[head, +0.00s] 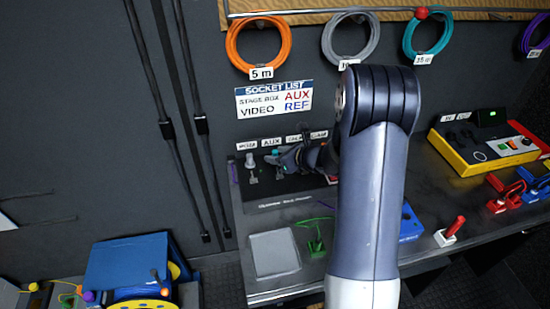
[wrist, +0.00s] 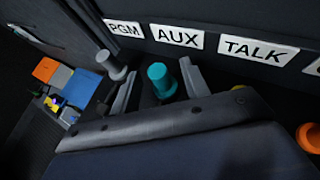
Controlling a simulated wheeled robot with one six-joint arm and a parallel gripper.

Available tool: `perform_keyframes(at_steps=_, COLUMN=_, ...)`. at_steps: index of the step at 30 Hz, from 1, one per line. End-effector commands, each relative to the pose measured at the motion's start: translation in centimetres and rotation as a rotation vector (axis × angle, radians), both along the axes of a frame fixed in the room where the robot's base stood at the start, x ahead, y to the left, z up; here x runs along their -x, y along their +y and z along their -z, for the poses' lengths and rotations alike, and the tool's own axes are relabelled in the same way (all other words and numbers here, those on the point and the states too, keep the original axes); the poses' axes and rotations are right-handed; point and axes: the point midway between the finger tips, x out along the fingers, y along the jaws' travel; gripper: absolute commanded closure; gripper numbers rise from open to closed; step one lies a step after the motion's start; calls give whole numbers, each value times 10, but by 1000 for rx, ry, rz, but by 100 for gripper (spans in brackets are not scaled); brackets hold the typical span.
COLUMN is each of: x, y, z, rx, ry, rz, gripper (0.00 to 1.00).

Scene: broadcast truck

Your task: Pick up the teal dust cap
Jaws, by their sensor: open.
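The teal dust cap (wrist: 161,80) stands on the panel in the wrist view, below the AUX label. My gripper (wrist: 157,92) is open, with a grey finger on each side of the cap. I cannot tell whether either finger touches it. The cap's lower part is hidden by my gripper body. In the head view the cap (head: 275,153) shows as a small teal spot at the tip of my gripper (head: 276,160), under the AUX label; my arm covers much of the panel.
A grey cap (wrist: 111,66) stands left of my gripper, by the PGM label (wrist: 124,29). An orange cap (wrist: 309,137) is at the far right. The labelled wall rises close behind. A grey square plate (head: 274,253) and a green connector (head: 316,247) lie on the bench in front.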

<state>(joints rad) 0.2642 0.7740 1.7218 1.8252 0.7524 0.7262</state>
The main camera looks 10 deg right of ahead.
Motion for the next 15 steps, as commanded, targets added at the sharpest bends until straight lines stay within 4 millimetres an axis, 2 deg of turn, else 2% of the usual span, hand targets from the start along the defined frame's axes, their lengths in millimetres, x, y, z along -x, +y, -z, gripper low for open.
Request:
perform_keyframes(at_steps=4, x=-10, y=7, z=6, rx=0, ry=0, rz=-1, gripper=56)
perform_keyframes(at_steps=12, x=-11, y=7, z=8, rx=0, ry=0, rz=0, gripper=56)
perform_keyframes(at_steps=15, x=-11, y=7, z=8, rx=0, ry=0, rz=0, gripper=65)
